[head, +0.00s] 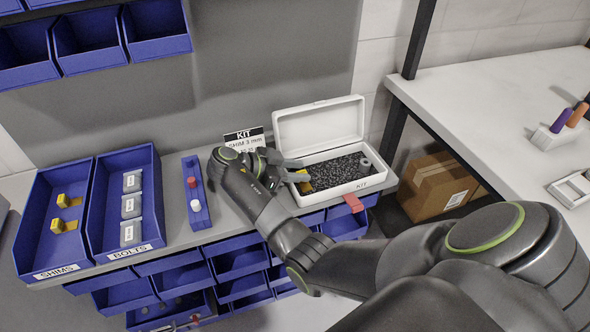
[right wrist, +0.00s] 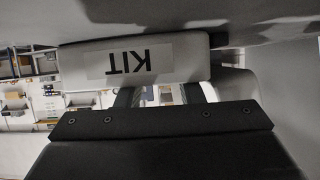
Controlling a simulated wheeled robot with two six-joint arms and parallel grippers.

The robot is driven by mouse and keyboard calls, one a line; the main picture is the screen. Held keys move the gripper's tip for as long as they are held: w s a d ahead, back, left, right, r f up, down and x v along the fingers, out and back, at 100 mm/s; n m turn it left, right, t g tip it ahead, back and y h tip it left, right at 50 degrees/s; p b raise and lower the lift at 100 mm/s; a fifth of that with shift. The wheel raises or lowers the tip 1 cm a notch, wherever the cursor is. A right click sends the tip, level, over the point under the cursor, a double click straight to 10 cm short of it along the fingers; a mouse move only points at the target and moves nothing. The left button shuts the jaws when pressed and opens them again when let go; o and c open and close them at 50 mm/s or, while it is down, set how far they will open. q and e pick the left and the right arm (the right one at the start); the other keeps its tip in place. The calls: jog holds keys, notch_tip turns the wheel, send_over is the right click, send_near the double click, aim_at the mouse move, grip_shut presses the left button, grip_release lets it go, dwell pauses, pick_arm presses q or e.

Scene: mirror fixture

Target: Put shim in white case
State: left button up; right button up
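The white case (head: 347,186), with a KIT label, stands open on the bench, its lid (head: 318,123) raised at the back. Dark speckled foam lines it. A yellow shim (head: 305,186) shows inside at the left end, partly hidden by my right gripper (head: 297,170). The gripper reaches over the case's left side with its fingers apart, close to the shim; no grip on it shows. In the right wrist view the fingers (right wrist: 160,94) stand apart below the case's KIT label (right wrist: 140,62). A grey cylindrical piece (head: 365,164) sits at the case's right end. My left gripper is out of view.
Two yellow shims (head: 64,213) lie in the blue SHIMS bin (head: 32,215). A narrow blue tray (head: 205,216) carries red and white knobs. A red tab (head: 353,203) hangs at the case's front.

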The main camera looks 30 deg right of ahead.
jog(key=shift+s+a+f, duration=0.1)
jog(key=shift+r+p, duration=0.25)
jog(key=shift+p, duration=0.15)
jog(key=p+v, duration=0.8)
jog(key=v, duration=0.2)
jog(key=shift+w+a+r, duration=0.2)
jog(key=shift+a+r, duration=0.05)
jog(key=shift+w+a+r+p, duration=0.1)
jog(key=shift+w+a+p, duration=0.05)
jog(key=shift+a+p, duration=0.4)
